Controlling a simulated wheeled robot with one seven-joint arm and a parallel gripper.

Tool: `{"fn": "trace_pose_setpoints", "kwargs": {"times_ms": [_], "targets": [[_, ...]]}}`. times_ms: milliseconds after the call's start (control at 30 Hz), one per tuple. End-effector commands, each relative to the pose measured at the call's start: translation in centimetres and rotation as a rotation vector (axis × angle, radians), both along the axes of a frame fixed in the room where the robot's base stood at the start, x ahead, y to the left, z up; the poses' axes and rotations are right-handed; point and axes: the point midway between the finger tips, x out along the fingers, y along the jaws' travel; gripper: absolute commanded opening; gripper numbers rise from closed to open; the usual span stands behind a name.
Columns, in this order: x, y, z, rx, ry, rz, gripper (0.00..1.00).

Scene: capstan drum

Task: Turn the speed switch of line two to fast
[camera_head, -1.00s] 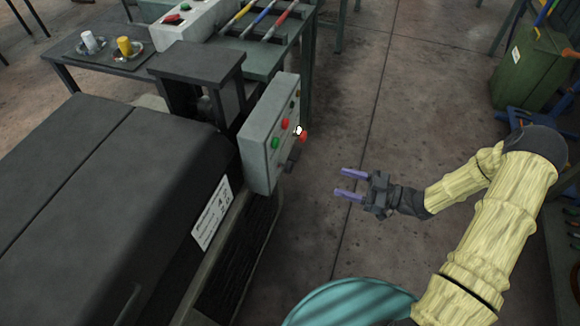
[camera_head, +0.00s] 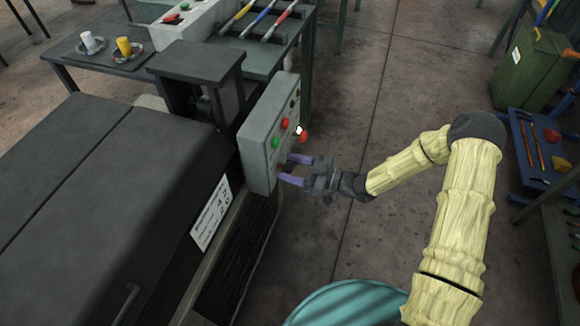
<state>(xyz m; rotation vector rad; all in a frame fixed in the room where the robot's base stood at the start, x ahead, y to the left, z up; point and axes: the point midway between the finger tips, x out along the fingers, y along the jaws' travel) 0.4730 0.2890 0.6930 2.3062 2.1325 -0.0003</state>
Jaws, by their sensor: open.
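A grey control box (camera_head: 262,137) stands at the end of the dark machine, its face turned to the right. On its face are a green button (camera_head: 275,143), a red button (camera_head: 285,123) and smaller parts higher up. A red knob (camera_head: 303,138) with a white part juts out at its right side. My gripper (camera_head: 292,171) is open, with two purple fingers pointing left at the lower part of the box face. A dark part low on the face is mostly hidden by the fingers. I cannot tell whether the fingers touch it, nor read which control is the speed switch.
A large dark machine body (camera_head: 85,205) with a white label (camera_head: 211,213) fills the left. Behind it is a bench with coloured-handled tools (camera_head: 262,20) and a tray (camera_head: 115,55) with two cups. A blue tray (camera_head: 545,150) lies at far right.

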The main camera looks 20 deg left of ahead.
Motion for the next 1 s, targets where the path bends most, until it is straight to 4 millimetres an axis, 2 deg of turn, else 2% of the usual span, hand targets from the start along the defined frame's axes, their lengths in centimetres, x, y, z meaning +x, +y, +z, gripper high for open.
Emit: {"fn": "trace_pose_setpoints", "kwargs": {"times_ms": [100,367,500,600,1000], "targets": [[0.02,0.7,0.0,0.001,0.0,0.0,0.54],[0.04,0.76,0.01,0.0,0.0,0.0,0.54],[0.04,0.74,0.0,0.0,0.0,0.0,0.27],[0.05,0.74,0.0,0.0,0.0,0.0,0.12],[0.07,0.73,0.06,0.004,0.051,-0.001,0.12]]}}
